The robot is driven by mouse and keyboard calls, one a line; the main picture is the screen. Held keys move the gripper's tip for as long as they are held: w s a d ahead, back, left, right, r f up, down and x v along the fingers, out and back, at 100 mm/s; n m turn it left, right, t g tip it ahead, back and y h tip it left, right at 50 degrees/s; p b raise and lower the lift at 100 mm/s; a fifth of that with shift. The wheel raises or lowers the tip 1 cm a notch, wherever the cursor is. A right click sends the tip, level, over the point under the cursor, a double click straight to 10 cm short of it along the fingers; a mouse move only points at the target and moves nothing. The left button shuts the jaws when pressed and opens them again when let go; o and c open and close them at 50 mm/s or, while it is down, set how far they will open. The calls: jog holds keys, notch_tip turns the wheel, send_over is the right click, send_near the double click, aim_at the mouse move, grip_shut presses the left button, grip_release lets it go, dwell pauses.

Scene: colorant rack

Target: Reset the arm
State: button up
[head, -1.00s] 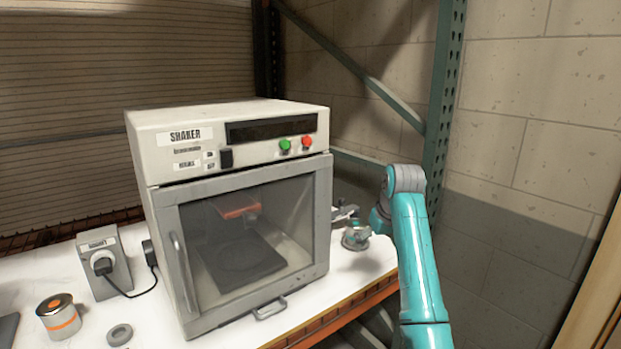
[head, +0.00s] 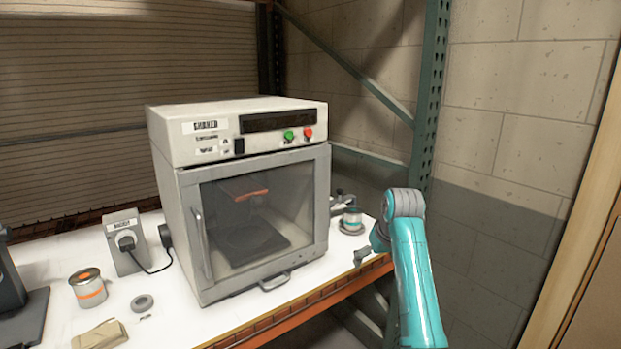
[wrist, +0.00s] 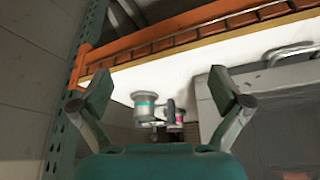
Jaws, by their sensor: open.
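My teal arm (head: 415,270) stands at the right of the head view, with its gripper (head: 362,257) small near the bench's right front edge. In the wrist view my gripper (wrist: 161,90) has its two fingers spread wide, with nothing held between them. A small can with a teal band (head: 352,218) stands upright on a round grey base on the bench, right of the shaker. It also shows beyond the fingers in the wrist view (wrist: 145,104), apart from them.
The shaker (head: 240,125) stands on the white bench with its door shut. An orange-banded can (head: 88,289), a grey ring (head: 142,302) and a plug box (head: 124,243) are left of it. A green rack post (head: 428,100) rises behind my arm.

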jog(key=s+f+t, duration=0.1)
jog(key=s+f, duration=0.2)
jog(key=f, duration=0.5)
jog(key=s+f+m+t, duration=0.1)
jog(key=s+f, duration=0.2)
jog(key=f, duration=0.5)
jog(key=s+f+t, duration=0.1)
jog(key=s+f, duration=0.3)
jog(key=f, duration=0.4)
jog(key=s+f+t, duration=0.1)
jog(key=s+f, duration=0.5)
jog(key=s, duration=0.4)
jog(key=s+f+t, duration=0.1)
jog(key=s+f, duration=0.5)
jog(key=s, duration=0.4)
jog(key=s+d+r+m+t+h, duration=0.1)
jog(key=s+r, duration=0.1)
jog(key=s, duration=0.8)
jog(key=s+r+t, duration=0.1)
jog(key=s+r, duration=0.1)
jog(key=s, duration=0.9)
jog(key=s+r+t, duration=0.3)
jog(key=s+r, duration=1.4)
jog(key=shift+m, duration=0.3)
